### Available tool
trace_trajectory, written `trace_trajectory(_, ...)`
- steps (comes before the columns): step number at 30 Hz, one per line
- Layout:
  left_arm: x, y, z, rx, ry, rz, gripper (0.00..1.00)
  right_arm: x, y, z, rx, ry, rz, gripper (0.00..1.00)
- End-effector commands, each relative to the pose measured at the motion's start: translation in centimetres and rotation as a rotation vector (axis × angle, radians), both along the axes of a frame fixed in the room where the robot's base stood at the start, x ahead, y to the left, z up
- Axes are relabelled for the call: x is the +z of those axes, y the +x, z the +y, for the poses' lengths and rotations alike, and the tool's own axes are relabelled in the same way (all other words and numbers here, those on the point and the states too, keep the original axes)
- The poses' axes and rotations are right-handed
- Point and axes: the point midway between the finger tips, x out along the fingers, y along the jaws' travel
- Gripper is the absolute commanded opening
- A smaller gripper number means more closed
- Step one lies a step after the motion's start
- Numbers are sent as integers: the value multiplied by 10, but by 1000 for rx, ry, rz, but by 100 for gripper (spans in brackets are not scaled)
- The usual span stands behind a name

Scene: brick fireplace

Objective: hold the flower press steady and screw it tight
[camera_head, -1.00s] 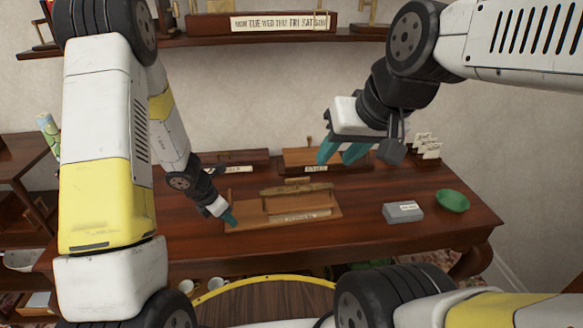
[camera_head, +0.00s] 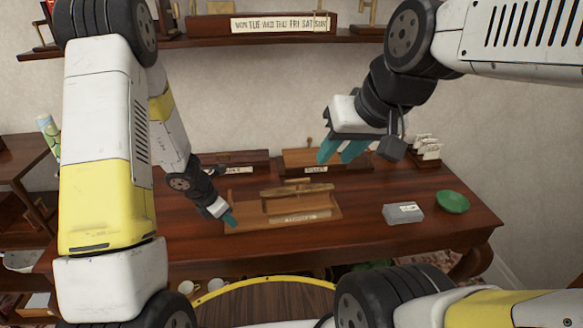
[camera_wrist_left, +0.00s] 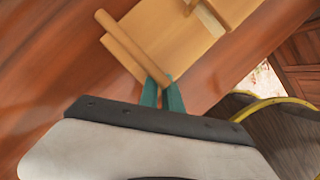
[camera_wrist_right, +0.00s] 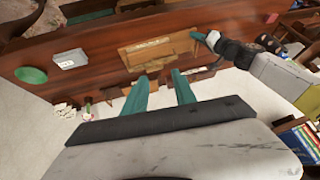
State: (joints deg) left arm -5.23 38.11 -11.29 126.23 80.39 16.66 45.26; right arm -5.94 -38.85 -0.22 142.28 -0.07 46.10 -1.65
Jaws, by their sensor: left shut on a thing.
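The flower press (camera_head: 252,222), a light wooden board with a raised wooden bar and a labelled front strip, lies on the desk. In the left wrist view the board (camera_wrist_left: 165,30) has a round rod across its near end. My left gripper (camera_head: 230,219) is shut on the press at its left front corner; its teal fingers (camera_wrist_left: 163,96) meet the board's edge, and the exact grip is partly hidden. My right gripper (camera_head: 342,152) is open and empty, raised above the back of the desk, to the right of the press. Its two fingers stand apart in the right wrist view (camera_wrist_right: 160,92).
The brown desk (camera_head: 365,235) also holds a grey labelled box (camera_head: 403,213), a green bowl (camera_head: 453,201), a white card holder (camera_head: 426,148) and two labelled wooden items at the back. A shelf (camera_head: 210,40) runs along the wall above.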

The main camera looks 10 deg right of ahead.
Motion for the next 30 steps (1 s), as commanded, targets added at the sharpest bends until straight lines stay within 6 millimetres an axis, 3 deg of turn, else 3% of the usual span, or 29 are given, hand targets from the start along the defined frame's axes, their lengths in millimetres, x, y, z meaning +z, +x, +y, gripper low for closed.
trace_trajectory(5, 1, 1, -1, -1, -2, -2, 0, 4, 30, 0, 148, -76, 38, 33)
trace_trajectory(14, 1, 1, -1, 0, -2, -1, 0, -6, 113, 4, 560, -267, 115, 33)
trace_trajectory(24, 1, 0, -1, -1, -1, -2, 0, -58, 207, 16, 1060, -451, 204, 33)
trace_trajectory(30, 0, 0, -1, -1, -1, -2, 0, -97, 246, 24, 1320, -525, 248, 33)
